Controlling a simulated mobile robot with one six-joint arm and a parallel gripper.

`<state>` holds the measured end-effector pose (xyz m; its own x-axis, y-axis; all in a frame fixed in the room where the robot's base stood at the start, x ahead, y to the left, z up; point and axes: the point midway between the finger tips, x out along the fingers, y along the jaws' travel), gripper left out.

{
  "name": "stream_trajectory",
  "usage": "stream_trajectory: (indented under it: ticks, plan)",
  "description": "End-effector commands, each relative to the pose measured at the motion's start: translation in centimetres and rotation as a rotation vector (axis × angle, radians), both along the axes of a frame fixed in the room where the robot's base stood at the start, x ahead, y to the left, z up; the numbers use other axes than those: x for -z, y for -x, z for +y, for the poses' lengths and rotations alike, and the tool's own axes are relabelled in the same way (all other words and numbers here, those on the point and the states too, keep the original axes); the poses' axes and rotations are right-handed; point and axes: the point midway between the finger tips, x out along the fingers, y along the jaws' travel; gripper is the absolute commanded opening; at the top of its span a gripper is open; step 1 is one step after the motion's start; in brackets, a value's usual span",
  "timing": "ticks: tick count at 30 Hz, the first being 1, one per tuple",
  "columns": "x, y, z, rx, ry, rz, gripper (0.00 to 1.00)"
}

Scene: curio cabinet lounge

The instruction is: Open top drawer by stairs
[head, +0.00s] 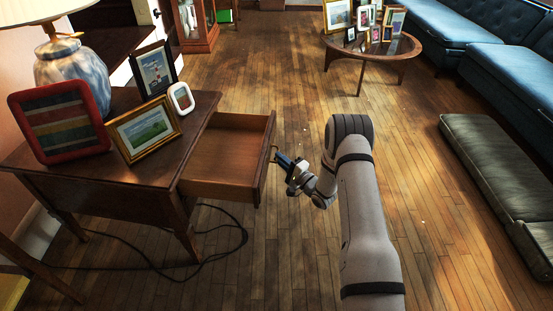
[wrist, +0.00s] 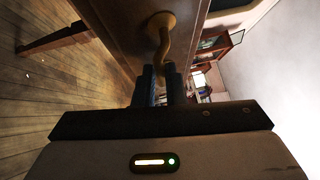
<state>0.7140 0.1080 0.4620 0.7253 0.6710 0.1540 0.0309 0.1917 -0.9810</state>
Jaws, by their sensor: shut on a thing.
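The top drawer (head: 223,153) of the dark wooden side table (head: 196,108) is pulled well out, and its inside looks empty. Its front panel (head: 265,160) faces right, toward my gripper (head: 278,158). In the wrist view my gripper (wrist: 160,85) has its dark fingers closed around the lower part of a curved brass handle (wrist: 162,38) on the drawer front (wrist: 120,35). In the head view the handle is small and partly hidden by the fingers.
On the table stand a blue-white lamp (head: 72,72), a red-edged striped frame (head: 60,121) and several picture frames. A dark cable (head: 215,252) lies on the floor. A round table (head: 372,47), blue sofa (head: 480,60) and floor cushion (head: 505,175) stand right. Open floor lies between.

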Motion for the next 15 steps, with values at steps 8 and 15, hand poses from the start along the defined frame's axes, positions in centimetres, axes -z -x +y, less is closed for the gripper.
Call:
stream_trajectory:
  ticks: [8, 15]
  plan:
    - [-0.4, -0.33, 0.46, 0.0, 0.0, -0.009, 0.12]
    - [-0.26, -0.12, 0.8, -0.008, 0.0, -0.007, 0.32]
